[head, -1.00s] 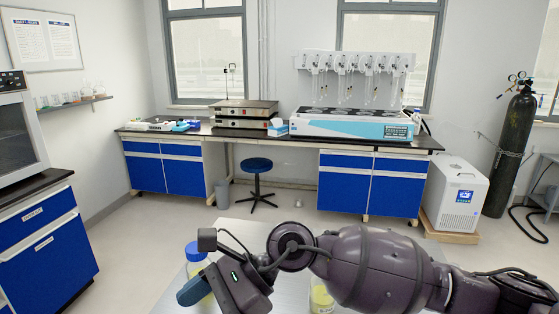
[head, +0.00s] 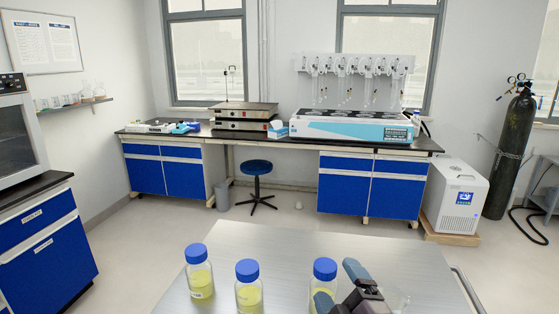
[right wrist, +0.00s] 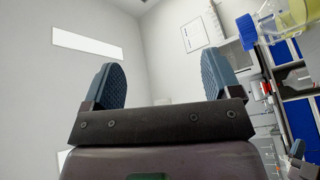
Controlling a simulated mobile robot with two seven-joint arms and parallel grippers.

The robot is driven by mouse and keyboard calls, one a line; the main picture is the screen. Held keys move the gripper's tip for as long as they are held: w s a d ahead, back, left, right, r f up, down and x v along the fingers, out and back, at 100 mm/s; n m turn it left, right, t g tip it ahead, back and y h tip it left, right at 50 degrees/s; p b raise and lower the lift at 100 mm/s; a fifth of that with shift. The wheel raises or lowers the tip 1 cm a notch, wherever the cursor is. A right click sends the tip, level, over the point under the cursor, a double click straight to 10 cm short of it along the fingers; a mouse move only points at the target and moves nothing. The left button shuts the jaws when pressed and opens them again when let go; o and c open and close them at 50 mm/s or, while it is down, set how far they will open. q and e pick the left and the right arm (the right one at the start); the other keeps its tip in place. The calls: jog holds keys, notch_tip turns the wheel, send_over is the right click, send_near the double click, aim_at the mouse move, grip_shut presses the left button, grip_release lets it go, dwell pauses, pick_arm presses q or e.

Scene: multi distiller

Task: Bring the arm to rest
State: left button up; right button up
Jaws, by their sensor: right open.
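My right gripper (head: 338,286) is at the bottom of the head view, low over the front of the metal table. Its two blue-grey fingers are apart. The right wrist view also shows the fingers (right wrist: 164,85) spread, with nothing between them. The rest of my right arm is out of the head view. My left gripper is not in view.
Three blue-capped bottles of yellow liquid stand on the metal table (head: 270,236): a left one (head: 201,284), a middle one (head: 249,297) and a right one (head: 322,272) close beside my right gripper. The table's back is clear.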

jog(key=s+d+f+m+g+h, duration=0.65)
jog(key=s+d+f+m, duration=0.3)
jog(key=d+f, duration=0.35)
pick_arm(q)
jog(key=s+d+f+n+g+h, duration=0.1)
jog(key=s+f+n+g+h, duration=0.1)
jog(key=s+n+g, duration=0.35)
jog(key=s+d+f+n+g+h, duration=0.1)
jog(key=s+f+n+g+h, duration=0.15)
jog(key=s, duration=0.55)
pick_arm(e)
jog(key=s+d+f+m+g, duration=0.25)
jog(key=s+f+g, duration=0.2)
jog(key=s, duration=0.45)
jog(key=s+d+f+m+g, duration=0.25)
jog(key=s+f+g, duration=0.2)
jog(key=s, duration=0.35)
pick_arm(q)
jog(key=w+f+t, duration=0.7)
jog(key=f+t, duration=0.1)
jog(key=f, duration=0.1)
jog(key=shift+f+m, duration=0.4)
pick_arm(e)
jog(key=w+f+t, duration=0.7)
jog(key=f, duration=0.2)
jog(key=shift+a+f+t+y, duration=0.35)
jog(key=shift+f+y, duration=0.05)
jog(key=shift+y, duration=0.05)
